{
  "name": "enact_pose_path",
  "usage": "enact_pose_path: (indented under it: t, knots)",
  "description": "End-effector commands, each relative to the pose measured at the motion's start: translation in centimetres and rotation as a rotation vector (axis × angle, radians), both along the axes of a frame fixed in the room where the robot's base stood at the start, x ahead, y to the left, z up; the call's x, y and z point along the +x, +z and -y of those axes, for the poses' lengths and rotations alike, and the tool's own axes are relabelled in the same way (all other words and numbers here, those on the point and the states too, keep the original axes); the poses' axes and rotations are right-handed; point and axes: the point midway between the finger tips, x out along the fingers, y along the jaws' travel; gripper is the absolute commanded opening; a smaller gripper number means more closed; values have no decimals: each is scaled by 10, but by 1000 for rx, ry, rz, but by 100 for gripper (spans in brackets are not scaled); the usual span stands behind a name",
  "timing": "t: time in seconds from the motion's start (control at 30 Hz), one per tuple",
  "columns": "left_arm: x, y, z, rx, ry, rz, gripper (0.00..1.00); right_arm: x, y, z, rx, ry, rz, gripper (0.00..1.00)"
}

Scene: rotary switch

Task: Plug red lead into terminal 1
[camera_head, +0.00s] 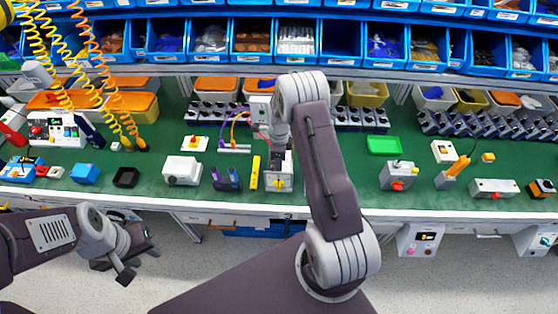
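A grey device with a yellow part at its front (278,181) stands at the bench's front edge, just below my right wrist; it may be the rotary switch. An orange and a purple lead (237,117) curve up behind it from a pale strip (234,149). A thin reddish line shows close to my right wrist, too small to tell if it is the red lead. Terminal 1 cannot be made out. My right arm reaches over the bench, and its wrist hides its fingertips. My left gripper (138,262) is open and empty, low in front of the bench.
The green bench (345,185) has a bare patch right of my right arm. A yellow block (255,173), a purple holder (227,179) and a white box (182,171) stand to the left. A green tray (384,146) lies at the right. Blue bins line the back.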

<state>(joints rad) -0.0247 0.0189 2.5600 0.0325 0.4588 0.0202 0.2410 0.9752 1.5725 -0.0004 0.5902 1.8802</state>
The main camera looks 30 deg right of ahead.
Motion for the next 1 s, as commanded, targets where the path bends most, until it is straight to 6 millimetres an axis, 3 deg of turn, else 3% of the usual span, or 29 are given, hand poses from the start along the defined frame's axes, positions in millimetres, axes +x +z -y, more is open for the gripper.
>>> enact_pose_path:
  t: [0.17,0.53,1.0]
  knots:
    - [0,-2,0,0,0,0,36,-2,8,-1,3,0,-9,41]
    - [0,-12,0,0,0,0,36,2,81,1,1,0,-1,41]
    - [0,-12,0,0,0,0,36,1,90,1,2,0,-3,41]
